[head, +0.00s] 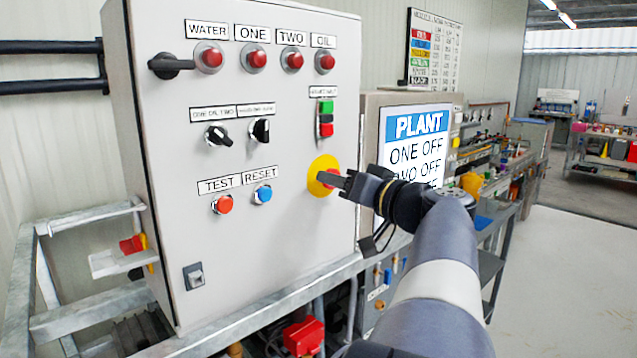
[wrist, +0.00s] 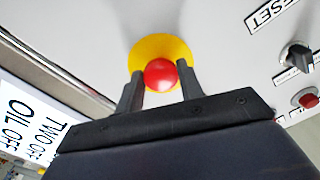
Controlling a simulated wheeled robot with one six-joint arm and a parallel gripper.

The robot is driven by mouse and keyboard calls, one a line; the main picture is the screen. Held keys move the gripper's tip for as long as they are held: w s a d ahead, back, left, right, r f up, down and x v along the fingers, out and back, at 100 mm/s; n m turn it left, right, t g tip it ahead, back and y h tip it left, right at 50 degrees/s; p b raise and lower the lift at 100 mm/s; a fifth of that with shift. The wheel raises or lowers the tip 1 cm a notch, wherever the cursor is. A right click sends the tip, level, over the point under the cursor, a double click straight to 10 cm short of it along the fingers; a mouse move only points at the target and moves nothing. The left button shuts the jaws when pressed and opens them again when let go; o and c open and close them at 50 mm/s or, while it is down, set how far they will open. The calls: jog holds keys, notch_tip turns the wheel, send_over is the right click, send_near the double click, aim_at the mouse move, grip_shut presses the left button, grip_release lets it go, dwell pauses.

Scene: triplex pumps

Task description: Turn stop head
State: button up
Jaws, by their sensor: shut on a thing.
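The red stop head (wrist: 161,74) sits on a round yellow plate on the grey control panel. In the head view the stop head (head: 329,178) is partly hidden behind my fingers, and the yellow plate (head: 319,166) shows around it. My gripper (head: 336,182) reaches in from the right. In the wrist view my gripper (wrist: 160,88) has one dark finger on each side of the stop head, shut on it.
The panel (head: 260,260) also bears red indicator lamps (head: 256,59), black selector knobs (head: 218,134), a TEST button (head: 223,204) and a blue RESET button (head: 263,194). A PLANT screen (head: 417,143) stands close to the right, beside my wrist.

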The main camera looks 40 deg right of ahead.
jog(key=shift+c, duration=0.9)
jog(key=m+b, duration=0.1)
jog(key=m, duration=0.4)
jog(key=shift+m, duration=0.3)
jog(key=o, duration=1)
jog(key=shift+b, duration=0.3)
jog(key=s+b, duration=0.1)
jog(key=s, duration=0.9)
jog(key=shift+s+d, duration=0.35)
jog(key=shift+s, duration=0.05)
jog(key=shift+c, duration=0.2)
